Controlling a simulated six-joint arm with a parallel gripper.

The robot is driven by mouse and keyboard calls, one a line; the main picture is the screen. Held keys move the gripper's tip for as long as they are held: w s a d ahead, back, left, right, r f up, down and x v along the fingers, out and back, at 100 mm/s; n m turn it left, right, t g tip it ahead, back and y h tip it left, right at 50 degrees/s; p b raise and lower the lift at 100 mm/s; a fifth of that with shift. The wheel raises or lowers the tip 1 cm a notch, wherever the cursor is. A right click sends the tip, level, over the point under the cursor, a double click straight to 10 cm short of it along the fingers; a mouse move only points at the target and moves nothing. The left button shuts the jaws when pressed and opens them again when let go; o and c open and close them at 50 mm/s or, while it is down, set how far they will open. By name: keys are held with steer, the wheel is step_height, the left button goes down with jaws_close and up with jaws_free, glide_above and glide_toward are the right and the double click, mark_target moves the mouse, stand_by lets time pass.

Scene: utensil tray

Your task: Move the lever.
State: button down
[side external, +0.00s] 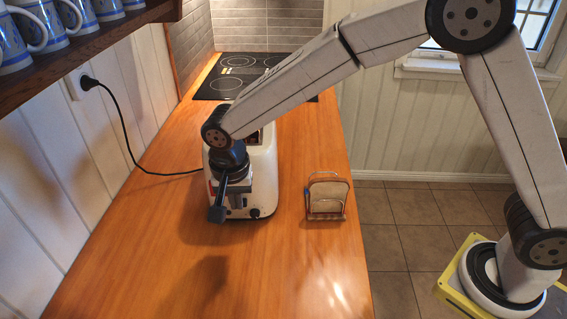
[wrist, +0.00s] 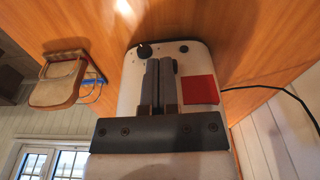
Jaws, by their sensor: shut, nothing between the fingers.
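A cream toaster (side external: 264,180) stands on the wooden counter; its rounded white body also shows in the wrist view (wrist: 130,90). A black knob (wrist: 145,50) sits on its near face. A red rectangular piece (wrist: 200,90), which looks like the lever, shows on that face to the right of my fingers. My gripper (wrist: 160,62) is shut and empty, its two fingers side by side over the toaster's face, to the left of the red piece. Whether they touch the toaster I cannot tell. In the side view my gripper (side external: 237,205) is at the toaster's near end and partly hides it.
A wire rack (side external: 327,214) holding a bread slice stands right of the toaster. A black cable (side external: 122,125) runs from the wall socket to the toaster. A cooktop (side external: 236,82) lies behind, and a mug shelf (side external: 100,32) overhangs the left. The near counter is clear.

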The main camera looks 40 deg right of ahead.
steer(key=shift+r, duration=0.1)
step_height(320, 180, up, 8)
steer(key=shift+s+a+f, duration=0.2)
steer(key=shift+s+a, duration=0.05)
steer(key=shift+a, duration=0.05)
stand_by(0.5)
steer(key=shift+d, duration=0.1)
steer(key=s+d+f+n+t, duration=0.1)
steer(key=s+d+f+n, duration=0.3)
steer(key=s+d, duration=0.3)
steer(key=s+d+f+n, duration=0.4)
steer(key=s+d, duration=0.3)
steer(key=d, duration=0.8)
steer(key=shift+s+f+t+y, duration=0.2)
steer(key=shift+s+t+y, duration=0.05)
steer(key=shift+t+y, duration=0.15)
